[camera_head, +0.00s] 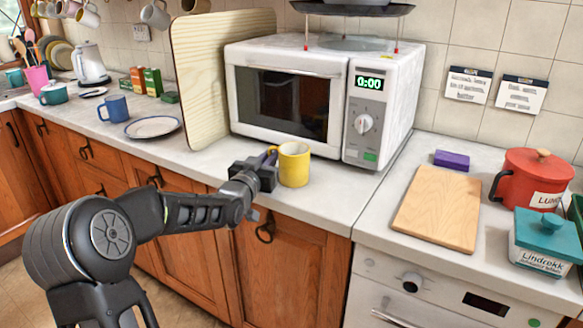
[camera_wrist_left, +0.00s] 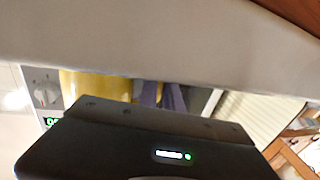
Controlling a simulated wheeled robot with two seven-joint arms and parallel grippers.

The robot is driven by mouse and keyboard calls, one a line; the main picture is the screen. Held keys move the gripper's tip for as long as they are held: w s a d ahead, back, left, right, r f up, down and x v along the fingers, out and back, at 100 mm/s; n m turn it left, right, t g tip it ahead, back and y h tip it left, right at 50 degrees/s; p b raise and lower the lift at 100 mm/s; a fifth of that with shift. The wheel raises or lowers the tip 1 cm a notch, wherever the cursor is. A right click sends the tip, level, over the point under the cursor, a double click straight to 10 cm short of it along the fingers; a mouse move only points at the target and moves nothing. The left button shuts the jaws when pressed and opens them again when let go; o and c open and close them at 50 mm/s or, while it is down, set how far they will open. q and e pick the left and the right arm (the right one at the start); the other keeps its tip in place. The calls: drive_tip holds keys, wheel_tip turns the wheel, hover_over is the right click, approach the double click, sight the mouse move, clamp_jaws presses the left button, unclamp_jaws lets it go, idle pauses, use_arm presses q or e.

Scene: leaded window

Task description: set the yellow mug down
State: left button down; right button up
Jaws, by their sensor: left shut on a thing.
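The yellow mug (camera_head: 294,165) is upright at the front of the counter, before the microwave. My left gripper (camera_head: 270,160) is at the mug's left side and is shut on it, apparently at the handle, which the jaws hide. In the left wrist view, part of the yellow mug (camera_wrist_left: 95,85) shows beside the purplish fingers (camera_wrist_left: 172,97). That view looks upside down, and the mug is partly hidden. I cannot tell whether the mug's base touches the counter. My right gripper is not in view.
The white microwave (camera_head: 325,95) stands close behind the mug. A plate (camera_head: 153,127) and a blue mug (camera_head: 114,108) are to the left. A wooden board (camera_head: 438,208) and a red pot (camera_head: 533,180) are to the right. Bare counter (camera_head: 335,195) lies right of the mug.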

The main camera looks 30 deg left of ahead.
use_arm(q)
drive_tip(key=shift+r, duration=0.15)
wheel_tip(320, 180, up, 10)
drive_tip(key=shift+f+p, duration=0.1)
drive_tip(key=shift+p, duration=0.45)
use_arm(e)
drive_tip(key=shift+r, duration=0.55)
